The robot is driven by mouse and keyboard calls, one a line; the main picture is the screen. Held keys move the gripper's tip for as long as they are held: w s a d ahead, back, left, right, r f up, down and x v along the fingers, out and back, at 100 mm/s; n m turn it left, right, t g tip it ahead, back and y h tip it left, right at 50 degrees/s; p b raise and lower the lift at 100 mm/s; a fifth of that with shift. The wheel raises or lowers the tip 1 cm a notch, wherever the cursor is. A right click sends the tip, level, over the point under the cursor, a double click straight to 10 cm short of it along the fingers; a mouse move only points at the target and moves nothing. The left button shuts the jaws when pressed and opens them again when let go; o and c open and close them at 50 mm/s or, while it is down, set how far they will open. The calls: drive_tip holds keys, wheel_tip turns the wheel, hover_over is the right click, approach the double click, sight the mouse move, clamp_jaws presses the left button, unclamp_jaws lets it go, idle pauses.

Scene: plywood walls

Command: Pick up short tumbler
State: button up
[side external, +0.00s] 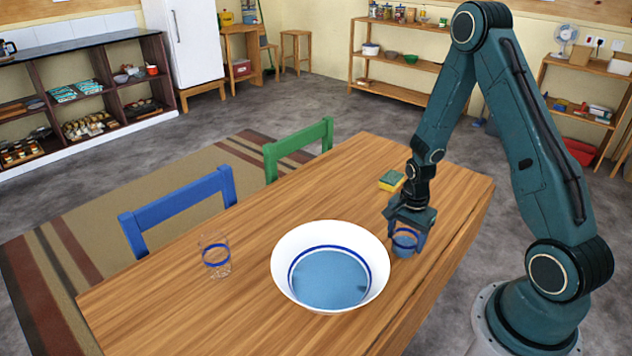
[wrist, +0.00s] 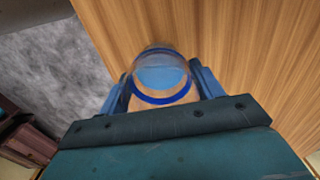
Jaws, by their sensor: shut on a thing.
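A short clear tumbler with a blue band (side external: 404,240) is at the right part of the wooden table, just right of the large bowl. It also shows in the wrist view (wrist: 161,78), between the two blue fingers. My gripper (side external: 407,238) points down and is shut on the tumbler, one finger on each side. A taller clear glass with a blue band (side external: 215,256) stands on the table left of the bowl. I cannot tell whether the held tumbler touches the table.
A white bowl with a blue inside (side external: 285,264) stands mid-table, close to my gripper. A yellow and green sponge (side external: 391,181) lies behind the gripper. Blue (side external: 180,205) and green (side external: 300,146) chairs line the far edge. The table (side external: 330,180) behind the bowl is clear.

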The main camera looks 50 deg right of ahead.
drive_tip(key=shift+r, duration=0.15)
wheel_tip(320, 180, up, 19)
drive_tip(key=shift+r, duration=0.15)
idle(1.6)
idle(0.4)
idle(0.5)
drive_tip(key=w+a+f+n, duration=0.5)
drive_tip(key=a+n, duration=0.3)
drive_tip(key=n, duration=0.1)
drive_tip(key=w+a+f+n, duration=0.5)
drive_tip(key=a+n, duration=0.3)
drive_tip(key=n, duration=0.1)
drive_tip(key=shift+w+f, duration=0.2)
drive_tip(key=shift+f, duration=0.05)
idle(1.8)
